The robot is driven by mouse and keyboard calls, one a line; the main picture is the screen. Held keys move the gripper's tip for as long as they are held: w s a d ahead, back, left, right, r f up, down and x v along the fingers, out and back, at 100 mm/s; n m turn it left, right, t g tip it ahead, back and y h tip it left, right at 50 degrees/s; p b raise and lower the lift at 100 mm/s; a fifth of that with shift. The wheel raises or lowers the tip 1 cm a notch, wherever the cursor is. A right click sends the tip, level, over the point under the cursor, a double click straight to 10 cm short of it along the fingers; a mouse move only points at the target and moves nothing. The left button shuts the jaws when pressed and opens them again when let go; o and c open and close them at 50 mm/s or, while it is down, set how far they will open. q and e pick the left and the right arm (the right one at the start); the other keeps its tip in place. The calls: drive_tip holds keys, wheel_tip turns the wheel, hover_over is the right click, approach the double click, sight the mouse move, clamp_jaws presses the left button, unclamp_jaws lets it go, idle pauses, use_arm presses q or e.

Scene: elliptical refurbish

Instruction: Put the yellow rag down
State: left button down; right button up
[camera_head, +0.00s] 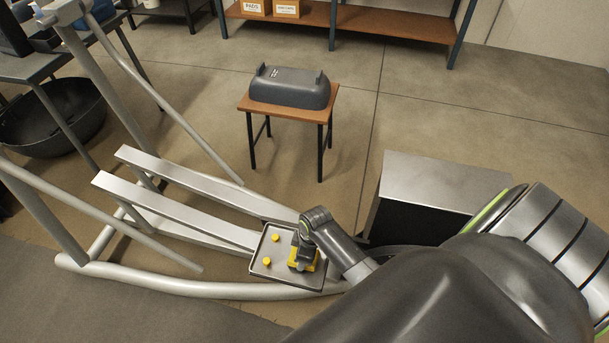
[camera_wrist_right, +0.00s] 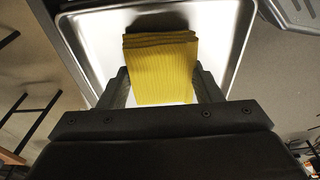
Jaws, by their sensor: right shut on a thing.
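The yellow rag (camera_wrist_right: 163,75) is a folded, ribbed cloth between the two fingers of my right gripper (camera_wrist_right: 165,88) in the right wrist view. The gripper is shut on it. In the head view my right gripper (camera_head: 302,262) is over the right part of a small metal tray (camera_head: 268,277), and edges of the yellow rag (camera_head: 318,266) show beside it. The tray's pale rim (camera_wrist_right: 84,47) surrounds the rag in the right wrist view. I cannot tell whether the rag touches the tray. My left gripper is not in view.
Two small yellow pieces (camera_head: 276,238) lie on the tray's left part. Silver rails (camera_head: 185,224) of a machine frame run up to the tray. A silver-topped box (camera_head: 440,183) stands to the right. A wooden stool (camera_head: 245,104) holds a dark grey cover (camera_head: 290,90).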

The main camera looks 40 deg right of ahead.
drive_tip(key=shift+f, duration=0.15)
drive_tip(key=o, duration=0.9)
drive_tip(key=shift+o, duration=0.2)
wheel_tip(320, 180, up, 12)
drive_tip(key=s+d+p, duration=0.1)
drive_tip(key=p, duration=0.1)
drive_tip(key=shift+s+p, duration=0.15)
drive_tip(key=shift+p, duration=0.25)
drive_tip(key=shift+d, duration=0.1)
